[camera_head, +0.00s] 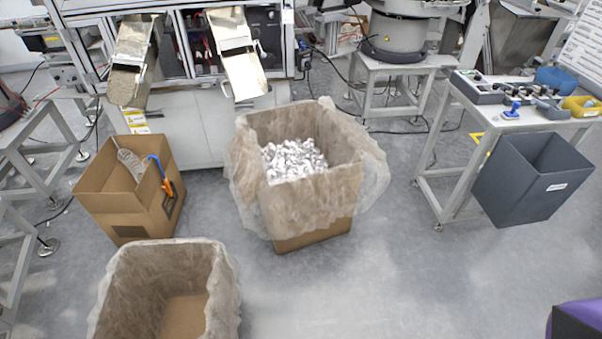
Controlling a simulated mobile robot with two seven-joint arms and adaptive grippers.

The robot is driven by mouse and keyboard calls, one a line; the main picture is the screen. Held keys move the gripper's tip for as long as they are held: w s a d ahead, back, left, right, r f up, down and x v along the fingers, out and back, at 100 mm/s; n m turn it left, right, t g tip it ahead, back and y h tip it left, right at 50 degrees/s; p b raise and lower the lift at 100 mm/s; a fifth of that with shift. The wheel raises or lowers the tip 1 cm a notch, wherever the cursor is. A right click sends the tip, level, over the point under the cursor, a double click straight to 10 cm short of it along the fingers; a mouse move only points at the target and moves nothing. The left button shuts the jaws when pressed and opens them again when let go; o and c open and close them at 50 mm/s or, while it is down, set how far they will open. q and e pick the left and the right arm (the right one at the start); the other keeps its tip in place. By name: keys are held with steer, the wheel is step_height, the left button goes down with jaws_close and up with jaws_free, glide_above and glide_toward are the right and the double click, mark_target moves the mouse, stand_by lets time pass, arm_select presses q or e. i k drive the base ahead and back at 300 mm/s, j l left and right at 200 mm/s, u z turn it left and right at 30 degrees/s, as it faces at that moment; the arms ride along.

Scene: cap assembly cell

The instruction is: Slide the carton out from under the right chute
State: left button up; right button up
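The carton (312,236) near the right chute is brown cardboard with a translucent plastic liner folded over its rim. Shiny silver pieces (293,160) lie inside it. It stands upright on the floor, in front of and slightly right of the right chute (243,72). This chute is a sloping metal trough on the machine front, and its lower end is just above and left of the carton's back rim in the picture. Neither of my grippers shows in the head view.
A left chute (130,62) slopes down beside it. A smaller open carton (128,212) with a blue-and-orange tool on its rim stands left. An empty lined carton (168,285) is at the front left. A table (520,121) and dark bin (528,185) stand right.

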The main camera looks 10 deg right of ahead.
mark_target(299, 172)
steer(key=i+l+u, duration=0.25)
steer(key=l, duration=0.35)
steer(key=i+l+u, duration=0.2)
steer(key=l, duration=0.4)
steer(key=i+l+u, duration=0.25)
steer(key=l, duration=0.4)
steer(key=l+u, duration=0.2)
steer(key=l, duration=0.45)
steer(key=l+u, duration=0.25)
steer(key=l, duration=0.45)
